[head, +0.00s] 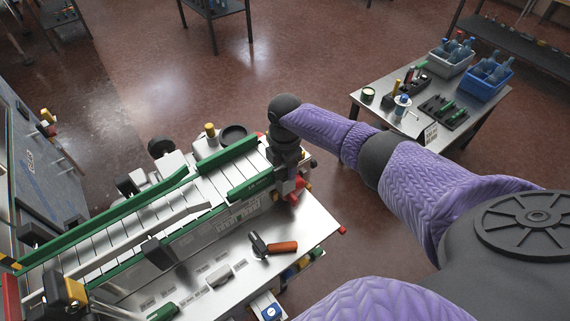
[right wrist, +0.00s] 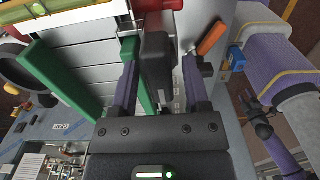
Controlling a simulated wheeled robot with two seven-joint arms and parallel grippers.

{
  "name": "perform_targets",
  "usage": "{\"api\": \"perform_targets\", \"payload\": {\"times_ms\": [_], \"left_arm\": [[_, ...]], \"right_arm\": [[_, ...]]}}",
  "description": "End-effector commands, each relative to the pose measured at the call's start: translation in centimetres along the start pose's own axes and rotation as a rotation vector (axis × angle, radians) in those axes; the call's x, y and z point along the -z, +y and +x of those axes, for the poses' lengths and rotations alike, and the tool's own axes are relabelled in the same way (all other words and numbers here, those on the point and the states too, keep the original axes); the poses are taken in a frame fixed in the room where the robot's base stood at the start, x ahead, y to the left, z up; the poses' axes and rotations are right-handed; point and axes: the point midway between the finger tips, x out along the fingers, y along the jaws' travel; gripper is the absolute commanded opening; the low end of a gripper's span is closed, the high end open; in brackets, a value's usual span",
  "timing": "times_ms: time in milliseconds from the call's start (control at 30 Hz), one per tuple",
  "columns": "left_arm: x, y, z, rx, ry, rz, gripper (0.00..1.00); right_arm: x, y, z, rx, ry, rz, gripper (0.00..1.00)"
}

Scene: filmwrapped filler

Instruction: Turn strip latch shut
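My right gripper (head: 290,192) is at the right end of a conveyor (head: 160,215) with green side rails, pointing down. In the right wrist view its two fingers (right wrist: 160,88) are apart, one on each side of an upright dark grey bar (right wrist: 156,72). Gaps show between the bar and both fingers. The bar may be the strip latch, but I cannot tell for sure. In the head view the gripper and wrist hide most of this spot; a bit of red (head: 304,186) shows beside it.
A hammer with an orange handle (head: 282,247) lies on the bench (head: 312,222) in front of the conveyor. A green rail (right wrist: 58,80) stands left of the fingers. A side table (head: 468,122) with blue and grey bins stands at the back right. Open floor lies behind the conveyor.

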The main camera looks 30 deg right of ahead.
Motion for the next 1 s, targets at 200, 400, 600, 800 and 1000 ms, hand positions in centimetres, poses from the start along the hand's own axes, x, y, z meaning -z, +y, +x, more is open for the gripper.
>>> {"api": "perform_targets", "payload": {"times_ms": [200,400,600,800,1000], "left_arm": [[0.0,0.0,0.0,0.0,0.0,0.0,0.58],[0.0,0.0,0.0,0.0,0.0,0.0,0.58],[0.0,0.0,-0.1,0.0,0.0,0.0,0.58],[0.1,0.0,-0.6,0.0,0.001,0.001,0.58],[0.1,-0.1,-1.4,0.0,0.001,0.001,0.58]], "right_arm": [[0.0,0.0,0.0,0.0,0.0,0.0,0.1],[0.0,0.0,0.0,0.0,0.0,0.001,0.0],[0.0,0.0,-0.1,0.0,0.001,0.021,0.0],[0.0,0.0,-0.1,0.0,0.001,0.112,0.0],[0.1,0.1,-0.2,-0.001,0.002,0.277,0.0]]}}
